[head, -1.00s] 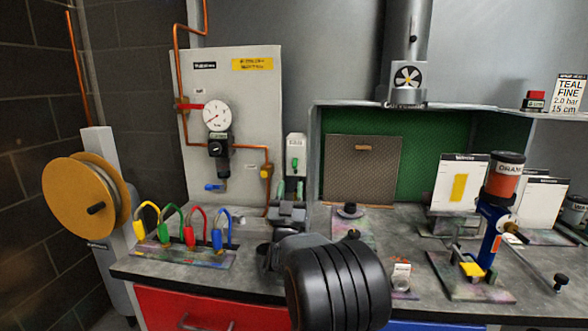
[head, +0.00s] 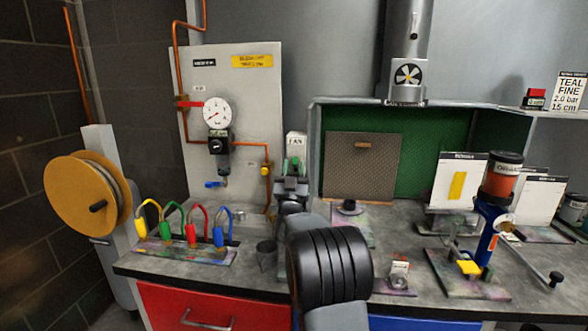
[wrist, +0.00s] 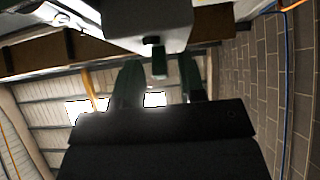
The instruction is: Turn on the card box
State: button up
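A small white box (head: 296,139) with a card reading "FAN" stands upright against the back, right of the gauge panel. In the wrist view the box (wrist: 148,22) is close overhead, with a short dark green lever (wrist: 159,62) sticking out of it. My gripper (head: 293,167) is right in front of the lower part of the box and hides it in the head view. In the wrist view my two dark green fingers (wrist: 158,72) are apart, with the lever showing between their tips. I cannot tell whether either finger touches it.
A gauge panel (head: 232,95) with copper pipes is left of the box. Coloured hooked hoses (head: 191,235) stand on the bench's left. A green-backed booth (head: 435,145) with a brown board (head: 361,167) is to the right. A dark cup (head: 266,254) stands near my arm.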

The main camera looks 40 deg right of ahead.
aim_at(296, 155)
grip_shut()
jog(key=shift+s+a+r+g+y+p, duration=0.1)
jog(key=shift+a+r+g+y+p, duration=0.05)
jog(key=shift+r+g+y+p, duration=0.4)
jog(key=shift+s+a+r+g+y+p, duration=0.1)
jog(key=shift+r+g+y+p, duration=0.25)
jog(key=shift+g+y, duration=0.3)
jog(key=r+g+y+p, duration=0.1)
jog(key=g+y+p, duration=0.1)
jog(key=p, duration=0.2)
jog(key=shift+r, duration=0.15)
jog(key=g+y+p, duration=0.1)
jog(key=p, duration=0.3)
jog(key=r+g+y+p, duration=0.1)
jog(key=p, duration=0.4)
jog(key=g+y+p, duration=0.1)
jog(key=p, duration=0.2)
jog(key=shift+d+p, duration=0.1)
jog(key=shift+p, duration=0.3)
jog(key=shift+w+f+g+y+p, duration=0.1)
jog(key=shift+f+g+y+p, duration=0.2)
jog(key=shift+p, duration=0.45)
